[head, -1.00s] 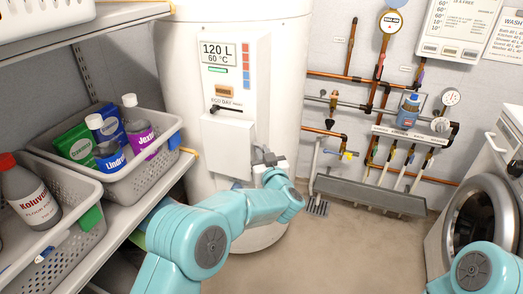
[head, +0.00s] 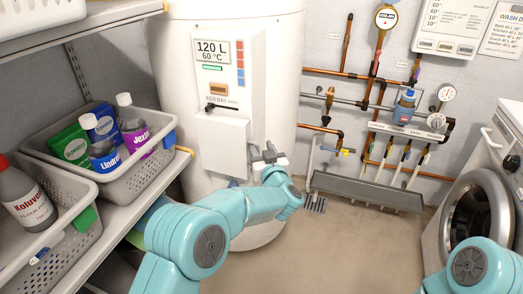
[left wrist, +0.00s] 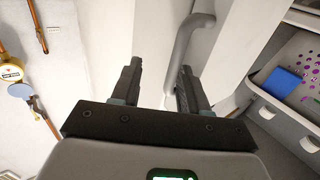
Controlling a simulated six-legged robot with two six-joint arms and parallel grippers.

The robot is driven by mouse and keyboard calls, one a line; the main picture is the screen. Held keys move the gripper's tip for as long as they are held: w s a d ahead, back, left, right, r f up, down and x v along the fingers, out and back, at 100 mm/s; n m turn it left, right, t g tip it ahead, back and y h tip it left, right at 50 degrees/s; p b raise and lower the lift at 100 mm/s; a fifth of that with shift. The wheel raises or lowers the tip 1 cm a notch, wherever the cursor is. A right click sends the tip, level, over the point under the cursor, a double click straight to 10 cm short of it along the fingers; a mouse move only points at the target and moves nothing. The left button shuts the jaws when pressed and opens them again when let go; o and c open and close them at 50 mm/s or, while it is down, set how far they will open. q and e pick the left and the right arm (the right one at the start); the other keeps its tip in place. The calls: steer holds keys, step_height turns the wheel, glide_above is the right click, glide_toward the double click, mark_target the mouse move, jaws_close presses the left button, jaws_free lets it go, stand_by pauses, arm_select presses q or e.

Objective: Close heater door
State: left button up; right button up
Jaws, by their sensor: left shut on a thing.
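The heater (head: 180,100) is a tall white cylinder with a display panel. Its white door (head: 222,145) is a square panel below a black lever (head: 222,106), and it looks about flush with the front; I cannot tell if it is fully shut. My left gripper (head: 267,156) is at the door's right side. In the left wrist view a grey curved handle (left wrist: 181,45) runs down between the fingers of my left gripper (left wrist: 158,80), close to the right finger. The gripper is shut on this handle, though the contact is partly hidden. My right gripper is out of view.
A shelf with grey baskets (head: 125,185) of bottles stands close on the left. Copper pipes (head: 350,75) and a grey trough (head: 365,193) are on the back wall. A washing machine (head: 440,225) is at the right. The floor between is clear.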

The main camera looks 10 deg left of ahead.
arm_select(q)
steer(key=shift+d+r, duration=0.2)
steer(key=shift+r, duration=0.4)
steer(key=f+p+v, duration=0.1)
steer(key=v, duration=1.5)
steer(key=shift+s, duration=0.2)
steer(key=shift+a+f, duration=0.1)
steer(key=shift+a, duration=0.05)
